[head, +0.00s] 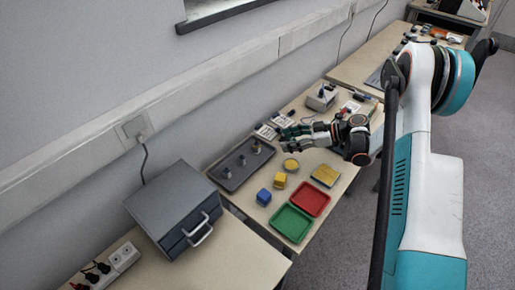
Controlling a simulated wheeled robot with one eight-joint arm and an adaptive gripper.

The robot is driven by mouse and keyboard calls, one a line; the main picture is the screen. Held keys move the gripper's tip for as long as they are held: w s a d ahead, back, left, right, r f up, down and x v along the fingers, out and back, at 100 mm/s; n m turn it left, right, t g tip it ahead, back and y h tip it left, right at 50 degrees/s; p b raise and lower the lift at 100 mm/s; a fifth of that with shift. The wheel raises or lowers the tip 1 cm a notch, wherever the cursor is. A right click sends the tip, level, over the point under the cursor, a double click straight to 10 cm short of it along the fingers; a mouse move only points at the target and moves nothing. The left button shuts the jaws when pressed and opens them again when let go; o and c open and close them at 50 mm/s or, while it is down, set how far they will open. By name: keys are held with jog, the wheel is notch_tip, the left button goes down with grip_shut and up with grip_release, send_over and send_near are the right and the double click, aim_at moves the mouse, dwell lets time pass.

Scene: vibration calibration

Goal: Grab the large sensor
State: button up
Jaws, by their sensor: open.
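A dark grey tray (229,184) lies on the table near the wall. Several small grey cylindrical pieces stand on it, among them a front one (226,173) and a back one (256,147). They look like the sensors, but at this size I cannot tell which is the large one. My gripper (281,138) is open and empty, reaching in from the right. In the picture it is just right of the tray's back end, apart from the pieces as far as I can see. Its exact height is unclear.
A blue cube (264,196), a yellow cube (280,180), a round yellow piece (291,164), a red tray (310,197) and a green tray (291,223) lie in front. A grey drawer box (173,205) stands left. A grey device (321,98) stands behind my gripper.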

aim_at(258, 144)
jog(key=b+x, duration=0.4)
jog(key=x, duration=0.9)
jog(key=shift+w+a+f, duration=0.1)
jog(key=shift+a+f, duration=0.15)
jog(key=shift+a, duration=0.1)
jog(key=shift+r, duration=0.1)
grip_shut()
